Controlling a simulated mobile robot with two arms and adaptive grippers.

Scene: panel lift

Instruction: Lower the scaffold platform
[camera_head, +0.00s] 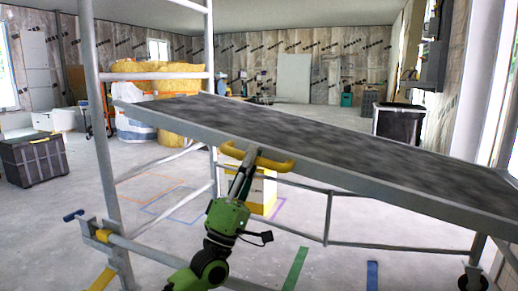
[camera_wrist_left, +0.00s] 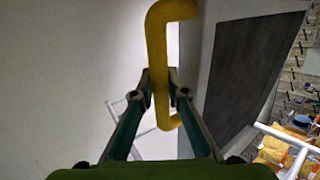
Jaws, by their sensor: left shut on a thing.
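The scaffold platform (camera_head: 330,152) is a grey-topped panel with a pale metal edge. It sits tilted in the head view, its left end higher than its right. A yellow handle (camera_head: 275,163) is fixed at its near edge, and this handle (camera_wrist_left: 157,60) also shows in the left wrist view. My left gripper (camera_head: 246,160) is shut on the yellow handle, with a finger on either side of the bar. The scaffold frame (camera_head: 101,130) stands upright at the left, with yellow clamps low down. My right gripper is not in view.
A dark crate (camera_head: 35,160) stands on the floor at the left. Yellow rolls (camera_head: 160,70) and a yellow-and-white box (camera_head: 262,190) are behind the frame. A black bin (camera_head: 398,125) stands at the right. Scaffold rails cross below the platform.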

